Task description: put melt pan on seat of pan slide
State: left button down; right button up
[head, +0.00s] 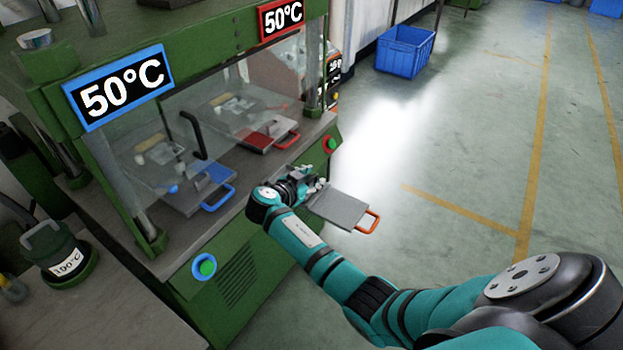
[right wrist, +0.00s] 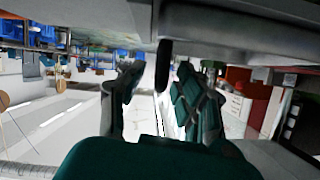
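A flat grey pan-like plate with an orange handle (head: 342,208) is in front of the machine, over the floor side. I cannot tell whether it is the melt pan or part of a slide. My right gripper (head: 316,184) is at the plate's near left end. Whether its fingers are closed on the plate is hidden. Inside the machine lie a slide with a blue handle (head: 217,198) and a slide with a red handle (head: 264,135). The right wrist view shows dark finger parts, with no clear grip visible. My left gripper is out of view.
The green machine (head: 238,285) has clear panels and two 50°C displays (head: 120,87). A dark green pot marked 100°C (head: 66,262) stands at the left. A blue crate (head: 404,50) sits on open floor at the back.

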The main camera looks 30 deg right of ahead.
jog(key=shift+s+a+r, duration=0.1)
jog(key=shift+a+r, duration=0.05)
jog(key=shift+a, duration=0.2)
jog(key=b+v, duration=0.2)
jog(key=v, duration=0.9)
jog(key=shift+s, duration=0.15)
jog(key=shift+a+r, duration=0.1)
jog(key=s+a+f+n+y, duration=0.15)
jog(key=s+f+n, duration=0.25)
jog(key=f, duration=0.7)
jog(key=s+a+f+n+g+y, duration=0.1)
jog(key=s+f+n+y, duration=0.25)
jog(key=f, duration=0.75)
jog(key=s+a+f+n+y, duration=0.15)
jog(key=s+f+n, duration=0.3)
jog(key=f, duration=0.75)
jog(key=s+a+f+n+g+y, duration=0.1)
jog(key=s+f+n+y, duration=0.1)
jog(key=s+f, duration=0.65)
jog(key=s+f+n+g+y, duration=0.1)
jog(key=s+f+n+y, duration=0.1)
jog(key=s+f, duration=0.65)
jog(key=s+d+f+n+g+y, duration=0.1)
jog(key=s+f, duration=0.1)
jog(key=s, duration=1.7)
jog(key=shift+s+n+y, duration=0.15)
jog(key=shift+n+y, duration=0.15)
jog(key=shift+y, duration=0.05)
